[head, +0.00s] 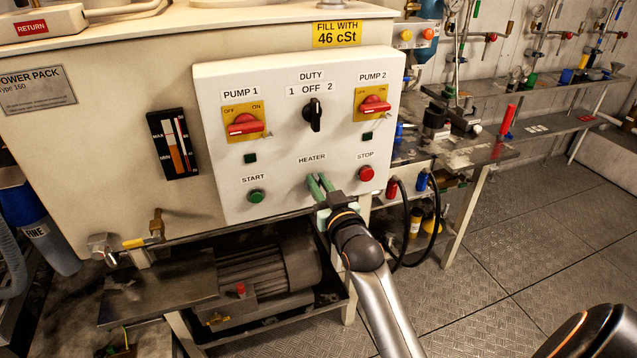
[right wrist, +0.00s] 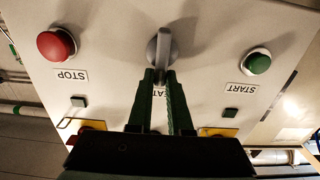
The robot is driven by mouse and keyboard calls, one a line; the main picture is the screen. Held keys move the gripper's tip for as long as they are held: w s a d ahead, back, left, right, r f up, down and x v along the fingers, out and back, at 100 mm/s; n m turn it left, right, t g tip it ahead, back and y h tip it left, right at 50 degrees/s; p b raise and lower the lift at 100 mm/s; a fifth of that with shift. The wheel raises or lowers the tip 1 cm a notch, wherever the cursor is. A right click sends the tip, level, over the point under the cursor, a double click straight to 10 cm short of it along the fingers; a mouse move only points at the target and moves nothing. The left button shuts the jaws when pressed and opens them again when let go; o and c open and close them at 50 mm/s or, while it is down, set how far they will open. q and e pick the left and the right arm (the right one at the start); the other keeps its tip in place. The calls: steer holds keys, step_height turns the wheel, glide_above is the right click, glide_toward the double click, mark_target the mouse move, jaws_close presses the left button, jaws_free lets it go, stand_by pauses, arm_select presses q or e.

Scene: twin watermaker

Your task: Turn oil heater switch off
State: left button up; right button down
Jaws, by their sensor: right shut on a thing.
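The heater switch (right wrist: 160,48) is a grey knob with a raised grip, mounted on the white control panel (head: 285,110) under the HEATER label. My right gripper (head: 319,183) reaches up to it from below, and its green fingers hide most of the switch in the head view. In the right wrist view, which shows the panel upside down, the fingertips of the right gripper (right wrist: 161,75) are closed on the switch's grip, one on each side. The grip looks about upright there. The fingers partly cover its label. My left gripper is out of view.
The green START button (head: 257,196) and the red STOP button (head: 366,173) flank the switch. Above are the red PUMP 1 (head: 245,124) and PUMP 2 (head: 374,105) switches and the black DUTY selector (head: 313,115). A motor (head: 265,275) sits below the tank. Open floor lies right.

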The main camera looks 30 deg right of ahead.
steer(key=shift+r, duration=0.1)
stand_by(0.4)
steer(key=n+p, duration=0.3)
steer(key=shift+w+a, duration=0.1)
steer(key=shift+a, duration=0.3)
steer(key=n, duration=0.3)
steer(key=a+f+n+p, duration=0.1)
steer(key=n, duration=0.2)
steer(key=n+p, duration=0.1)
steer(key=n, duration=0.2)
steer(key=shift+w+a+f+n, duration=0.2)
steer(key=shift+a+n, duration=0.05)
steer(key=shift+n, duration=0.05)
steer(key=n, duration=0.2)
steer(key=f+n, duration=0.1)
steer(key=n, duration=0.2)
steer(key=shift+a, duration=0.15)
steer(key=shift+n, duration=0.4)
